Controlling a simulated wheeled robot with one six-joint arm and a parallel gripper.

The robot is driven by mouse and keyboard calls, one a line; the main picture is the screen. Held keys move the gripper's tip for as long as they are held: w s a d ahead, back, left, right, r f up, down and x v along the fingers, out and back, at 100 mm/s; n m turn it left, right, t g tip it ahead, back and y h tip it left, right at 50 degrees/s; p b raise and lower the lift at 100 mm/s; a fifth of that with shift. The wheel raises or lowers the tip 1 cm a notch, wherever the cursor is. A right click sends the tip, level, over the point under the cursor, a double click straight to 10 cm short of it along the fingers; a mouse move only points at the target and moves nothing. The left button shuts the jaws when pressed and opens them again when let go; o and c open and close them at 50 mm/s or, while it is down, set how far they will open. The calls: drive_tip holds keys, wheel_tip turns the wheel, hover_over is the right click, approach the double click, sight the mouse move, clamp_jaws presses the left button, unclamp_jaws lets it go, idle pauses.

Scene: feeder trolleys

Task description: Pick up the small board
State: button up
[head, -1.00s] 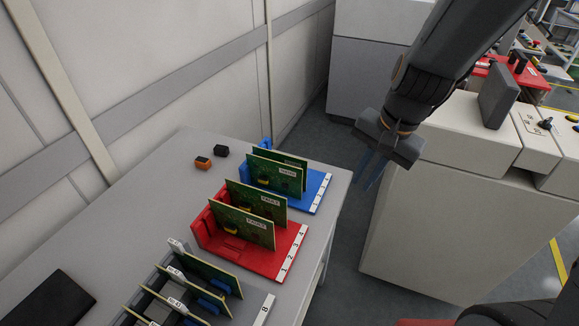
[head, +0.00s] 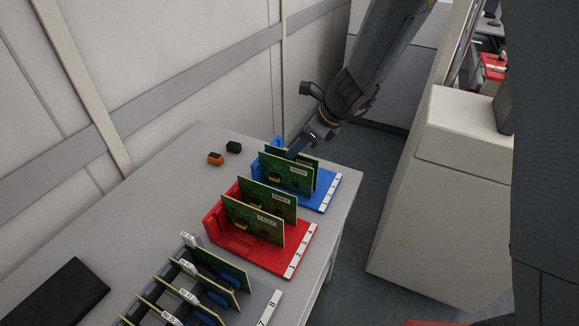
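Green circuit boards stand upright in racks on the grey table. I cannot tell which one is the small board. The blue rack (head: 325,192) holds a labelled front board (head: 284,173) and another board (head: 318,170) behind it. The red rack (head: 262,254) holds two boards, the nearer one (head: 250,220) labelled.
A long rack (head: 262,309) with several boards (head: 218,268) stands at the table's near end. An orange block (head: 215,158) and a black block (head: 234,146) lie behind the racks. A dark flat panel (head: 62,299) lies at left. A white cabinet (head: 440,215) stands right, across a gap.

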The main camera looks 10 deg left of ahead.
drive_tip(key=shift+x, duration=1.45)
clamp_jaws()
drive_tip(key=shift+r, duration=0.1)
idle(0.5)
